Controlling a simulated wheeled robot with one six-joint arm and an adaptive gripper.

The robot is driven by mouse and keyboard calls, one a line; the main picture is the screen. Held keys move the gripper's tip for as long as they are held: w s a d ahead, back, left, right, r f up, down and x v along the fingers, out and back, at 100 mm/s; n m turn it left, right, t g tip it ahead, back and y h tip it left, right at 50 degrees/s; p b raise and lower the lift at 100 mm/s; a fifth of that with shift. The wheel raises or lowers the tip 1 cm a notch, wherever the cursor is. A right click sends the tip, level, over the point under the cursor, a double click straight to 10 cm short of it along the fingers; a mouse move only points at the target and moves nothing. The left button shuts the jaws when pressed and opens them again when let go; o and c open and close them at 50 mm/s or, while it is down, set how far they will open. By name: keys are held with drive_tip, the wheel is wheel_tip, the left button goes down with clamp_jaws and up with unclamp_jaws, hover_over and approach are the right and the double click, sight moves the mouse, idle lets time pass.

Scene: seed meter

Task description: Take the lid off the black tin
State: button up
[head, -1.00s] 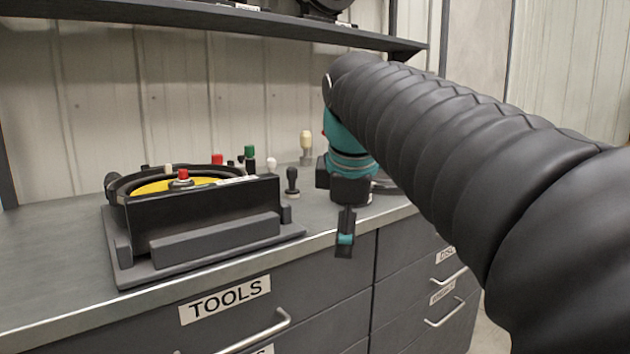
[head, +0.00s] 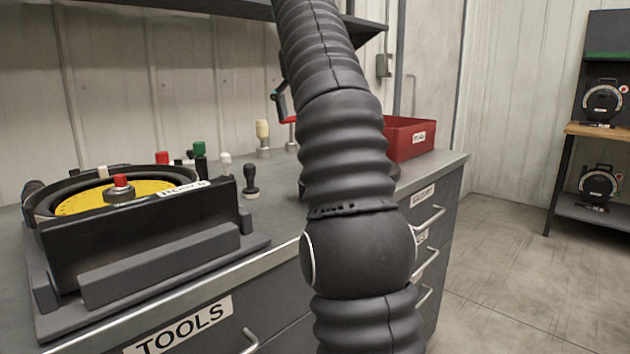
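I cannot make out the black tin or its lid for certain. A dark rounded edge (head: 394,171) shows on the bench just right of my arm, and most of whatever it belongs to is hidden behind the arm. My gripper (head: 280,100) is almost wholly hidden behind my raised arm. Only one dark finger with a teal patch shows, left of the arm and above the bench. I cannot see the other finger, or whether anything is held.
A black round device with a yellow dial (head: 140,192) stands on the bench at left. A small black-knobbed tool (head: 251,181), a cream-handled tool (head: 263,138) and a red-topped one stand behind. A red bin (head: 408,139) sits at the bench's right end. A shelf (head: 200,8) hangs above.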

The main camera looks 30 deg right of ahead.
drive_tip(key=x, duration=0.7)
drive_tip(key=shift+d+f, duration=0.2)
drive_tip(key=shift+f, duration=0.1)
drive_tip(key=b+x, duration=0.1)
drive_tip(key=x, duration=0.4)
drive_tip(key=shift+f+b, duration=0.3)
drive_tip(key=shift+b, duration=0.1)
drive_tip(key=shift+w, duration=0.1)
